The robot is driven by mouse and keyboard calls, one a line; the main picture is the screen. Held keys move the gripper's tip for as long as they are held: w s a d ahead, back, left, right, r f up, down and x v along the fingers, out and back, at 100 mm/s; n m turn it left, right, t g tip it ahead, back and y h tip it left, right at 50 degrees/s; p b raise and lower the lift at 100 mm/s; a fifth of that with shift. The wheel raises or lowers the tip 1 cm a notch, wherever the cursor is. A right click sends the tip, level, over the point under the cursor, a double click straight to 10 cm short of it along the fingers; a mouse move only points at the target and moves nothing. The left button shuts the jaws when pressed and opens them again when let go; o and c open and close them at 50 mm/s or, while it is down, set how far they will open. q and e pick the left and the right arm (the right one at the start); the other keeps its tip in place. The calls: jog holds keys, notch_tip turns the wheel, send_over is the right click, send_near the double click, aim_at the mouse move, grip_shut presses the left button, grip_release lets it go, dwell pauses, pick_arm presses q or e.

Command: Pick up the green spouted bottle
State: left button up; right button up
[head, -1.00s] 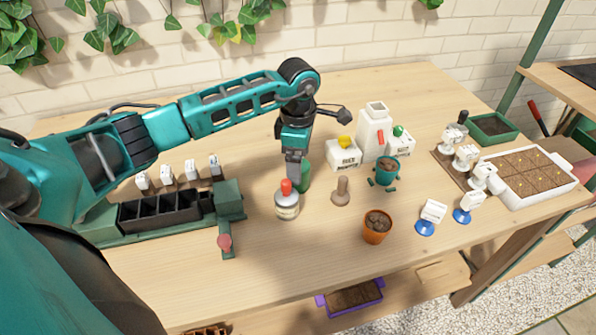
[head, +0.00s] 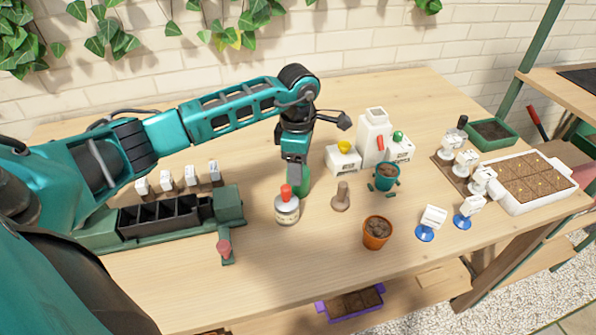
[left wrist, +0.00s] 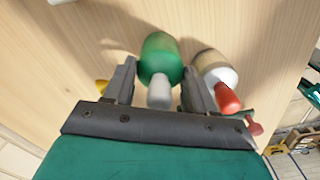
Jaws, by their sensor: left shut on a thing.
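The green spouted bottle (head: 304,182) stands on the table, partly hidden behind my left gripper (head: 297,176) and the white bottle with a red spout (head: 287,210). In the left wrist view the green bottle (left wrist: 160,55) has a pale grey spout, and the fingers of my left gripper (left wrist: 162,82) lie on either side of it. My left gripper is shut on the green bottle. The red-spouted bottle (left wrist: 217,72) is close beside the right-hand finger in that view. My right gripper is not in view.
A green rack with black compartments (head: 165,213) is at left. The table's front middle is clear.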

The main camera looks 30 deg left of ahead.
pick_arm(q)
notch_tip(320, 180, up, 20)
jog(key=shift+p, duration=0.3)
